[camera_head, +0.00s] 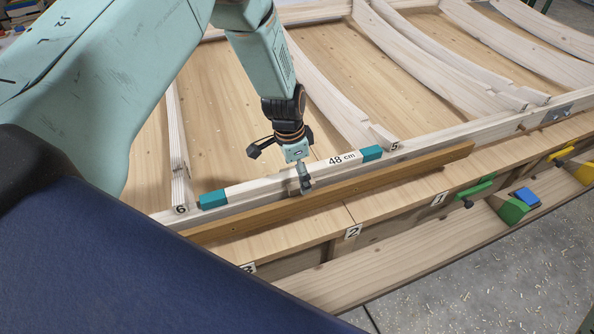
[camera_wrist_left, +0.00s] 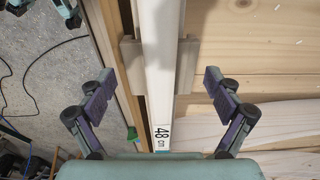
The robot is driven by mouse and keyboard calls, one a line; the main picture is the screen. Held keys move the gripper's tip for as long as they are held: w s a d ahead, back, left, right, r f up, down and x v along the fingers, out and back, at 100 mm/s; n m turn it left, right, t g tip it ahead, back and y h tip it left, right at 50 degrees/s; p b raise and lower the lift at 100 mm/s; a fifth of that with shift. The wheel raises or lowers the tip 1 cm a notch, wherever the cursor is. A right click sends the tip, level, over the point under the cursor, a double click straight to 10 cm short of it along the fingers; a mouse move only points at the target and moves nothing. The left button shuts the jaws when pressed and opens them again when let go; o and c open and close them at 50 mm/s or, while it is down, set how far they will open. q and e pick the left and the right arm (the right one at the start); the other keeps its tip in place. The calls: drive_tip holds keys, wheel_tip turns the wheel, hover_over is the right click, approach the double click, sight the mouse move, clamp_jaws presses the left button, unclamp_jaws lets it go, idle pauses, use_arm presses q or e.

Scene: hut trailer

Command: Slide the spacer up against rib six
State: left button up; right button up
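The spacer (camera_head: 253,188) is a pale bar with teal ends, marked "48 cm", lying along the frame rail. Its left teal end is close to the foot of rib six (camera_head: 178,150), with a small gap seeming to show. Its right end is near rib five (camera_head: 335,102). My left gripper (camera_head: 304,180) is over the spacer's middle. In the left wrist view, its fingers (camera_wrist_left: 165,95) are spread wide on either side of the spacer (camera_wrist_left: 162,60), apart from it. A grey-brown block (camera_wrist_left: 130,65) shows at both sides of the spacer. My right gripper is out of view.
A brown strip (camera_head: 370,183) runs along the rail's front. A ledge with tags 1, 2 and 3 (camera_head: 353,231) lies before it. Green (camera_head: 476,190) and yellow (camera_head: 563,153) clamps and a blue block (camera_head: 527,196) are at the right. More ribs curve behind.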

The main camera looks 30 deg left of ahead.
use_arm(q)
drive_tip(key=c, duration=1.1)
drive_tip(key=shift+a, duration=0.1)
